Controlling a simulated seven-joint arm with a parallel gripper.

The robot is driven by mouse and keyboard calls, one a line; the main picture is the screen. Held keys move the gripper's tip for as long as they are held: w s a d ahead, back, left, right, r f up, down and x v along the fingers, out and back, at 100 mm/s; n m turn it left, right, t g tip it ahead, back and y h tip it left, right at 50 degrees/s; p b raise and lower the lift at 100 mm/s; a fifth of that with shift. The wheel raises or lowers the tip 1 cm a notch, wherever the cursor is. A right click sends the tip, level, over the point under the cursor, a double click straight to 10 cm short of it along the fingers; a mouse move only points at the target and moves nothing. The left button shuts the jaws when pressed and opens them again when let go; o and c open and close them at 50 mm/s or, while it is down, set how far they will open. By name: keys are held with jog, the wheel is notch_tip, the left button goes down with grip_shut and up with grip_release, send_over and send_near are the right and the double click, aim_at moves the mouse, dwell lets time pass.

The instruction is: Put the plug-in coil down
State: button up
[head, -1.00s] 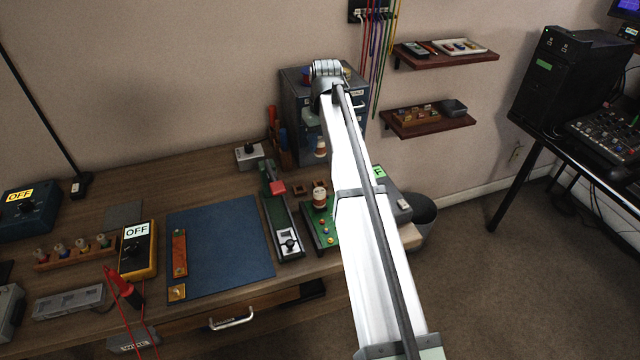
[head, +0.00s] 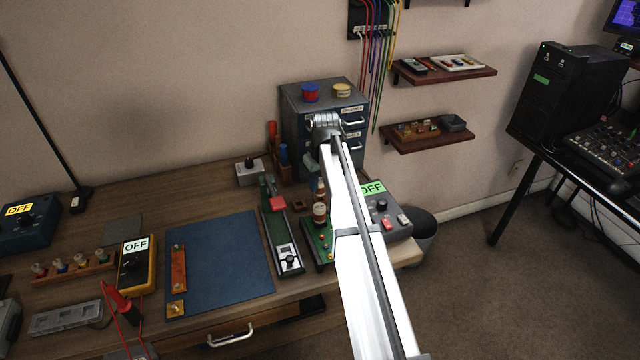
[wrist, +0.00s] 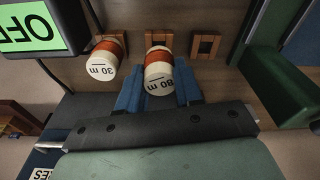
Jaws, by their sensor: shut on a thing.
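My gripper (wrist: 160,92) is shut on a coil marked 80 m (wrist: 158,66), white-topped with a red-brown band, between its blue fingers. The held coil is over the middle wooden square socket (wrist: 158,37); I cannot tell whether its base touches it. An empty wooden socket (wrist: 206,45) lies to its right in the wrist view. My gripper is mostly hidden there.
A device with a green OFF display (head: 390,210) stands right of the coils; its display fills the wrist view's upper left corner. A grey drawer cabinet (head: 300,115) stands behind. The blue mat (head: 222,255) is mostly clear.

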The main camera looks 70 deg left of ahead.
jog(key=shift+f, duration=0.45)
jog(key=shift+f, duration=0.6)
jog(key=o, duration=1)
jog(key=shift+r, duration=0.1)
jog(key=r, duration=0.4)
jog(key=d+r, duration=0.1)
jog(key=r, duration=0.8)
jog(key=shift+w+d, duration=0.15)
jog(key=shift+d, duration=0.05)
